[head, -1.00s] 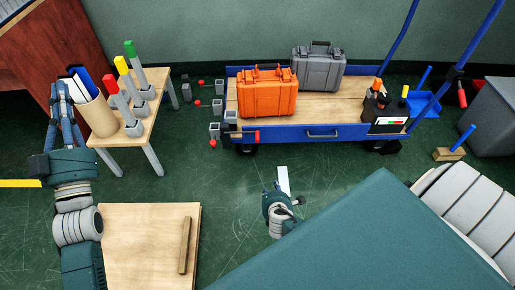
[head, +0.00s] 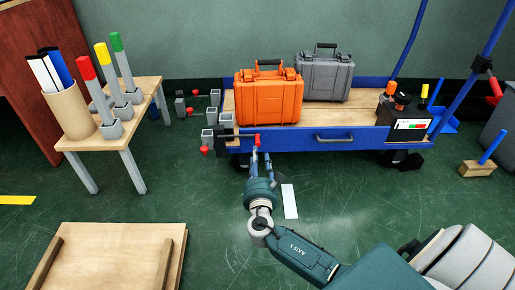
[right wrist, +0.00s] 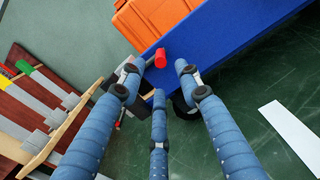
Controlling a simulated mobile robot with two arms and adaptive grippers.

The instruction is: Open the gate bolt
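The gate bolt is a thin bar with a red knob (head: 257,140) at the left front corner of the blue-sided cart (head: 360,133). My right gripper (head: 261,154) is just below and in front of the knob. In the right wrist view its three blue fingers (right wrist: 157,80) are spread open with nothing between them. The red knob (right wrist: 160,58) shows just past the fingertips, near the cart's blue side (right wrist: 215,40). I cannot tell whether a finger touches it. My left gripper is out of view.
An orange case (head: 268,100) and a grey case (head: 324,77) stand on the cart. Other red-knobbed bolts (head: 204,151) are to its left. A wooden table (head: 142,95) holds coloured-topped posts. A wooden panel (head: 110,250) is at front left. A white strip (head: 289,201) lies on the clear floor.

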